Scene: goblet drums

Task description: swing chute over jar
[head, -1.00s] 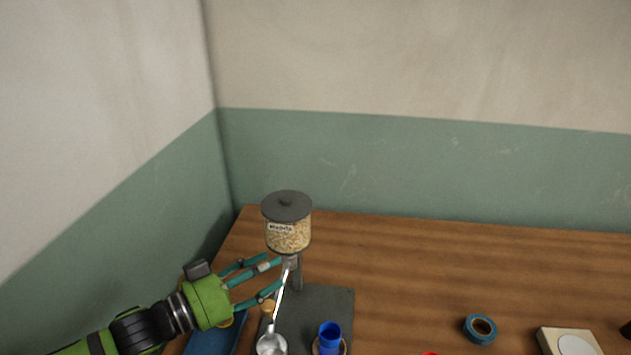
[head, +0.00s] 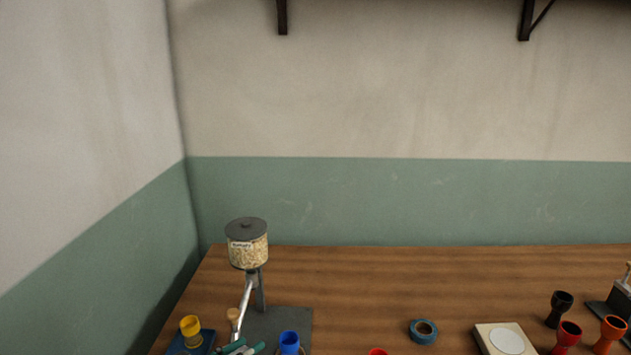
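The chute (head: 246,296) is a slim metal trough that slopes down and left from under a hopper of pale grains (head: 248,252) with a dark lid. A wooden knob (head: 233,315) stands near its lower part. The chute's low end is hidden near the bottom edge. A blue cup-like vessel (head: 289,342), possibly the jar, stands to the right of the chute's low end. My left gripper (head: 252,346) shows only teal fingers at the bottom edge, below the knob; its opening and any contact are unclear. My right gripper is not in view.
A dark base plate (head: 275,321) carries the hopper's post. A yellow goblet (head: 190,329) stands on a blue tray (head: 208,338) at left. The back table is clear.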

